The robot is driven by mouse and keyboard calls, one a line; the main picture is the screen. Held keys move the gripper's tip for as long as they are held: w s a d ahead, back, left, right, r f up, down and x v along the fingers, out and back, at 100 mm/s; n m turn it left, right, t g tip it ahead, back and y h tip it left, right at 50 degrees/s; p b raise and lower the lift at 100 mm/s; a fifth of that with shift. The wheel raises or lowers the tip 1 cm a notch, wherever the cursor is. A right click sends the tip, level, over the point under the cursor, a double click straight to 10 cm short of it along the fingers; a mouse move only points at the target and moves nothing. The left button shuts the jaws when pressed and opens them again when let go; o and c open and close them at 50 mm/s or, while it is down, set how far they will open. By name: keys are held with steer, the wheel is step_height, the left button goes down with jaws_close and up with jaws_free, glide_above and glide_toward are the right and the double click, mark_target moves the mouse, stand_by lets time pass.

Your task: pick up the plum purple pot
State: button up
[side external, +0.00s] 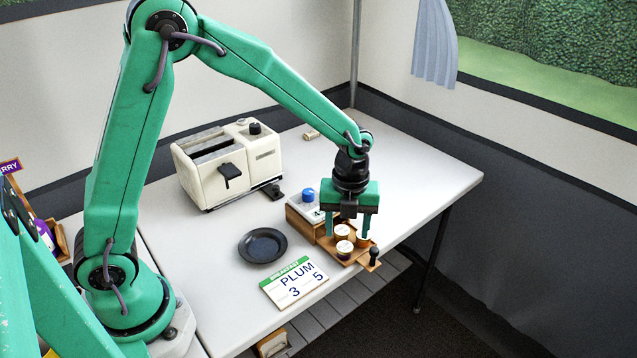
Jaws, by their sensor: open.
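My green gripper (348,226) is open and points down over a small wooden tray (336,262) near the table's front right edge. Several small pots with pale lids stand in the tray. The front pot (345,251) shows a dark, purplish side below its lid. Another pot (342,231) stands behind it, between the two fingers as seen here. A third pot (363,241) is at the right, by the right finger, with an orange-brown side. I cannot tell whether a finger touches any pot. The fingers hide part of the tray.
A card reading "PLUM 3 5" (294,283) and a dark plate (262,245) lie left of the tray. A wooden box with a blue-knobbed item (309,195) adjoins the tray behind. A cream toaster (228,163) stands farther back. The table's right side (425,180) is clear.

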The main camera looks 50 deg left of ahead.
mark_target(345, 247)
steer(key=shift+s+f, duration=0.15)
steer(key=shift+f, duration=2.45)
steer(key=c, duration=1)
steer(key=shift+r, duration=0.2)
steer(key=shift+r, duration=0.45)
step_height(345, 247, up, 3)
steer(key=shift+d+r, duration=0.1)
steer(key=s+d+r, duration=0.6)
steer(key=s+d, duration=0.2)
steer(key=shift+d+r, duration=0.15)
steer(key=shift+r, duration=0.15)
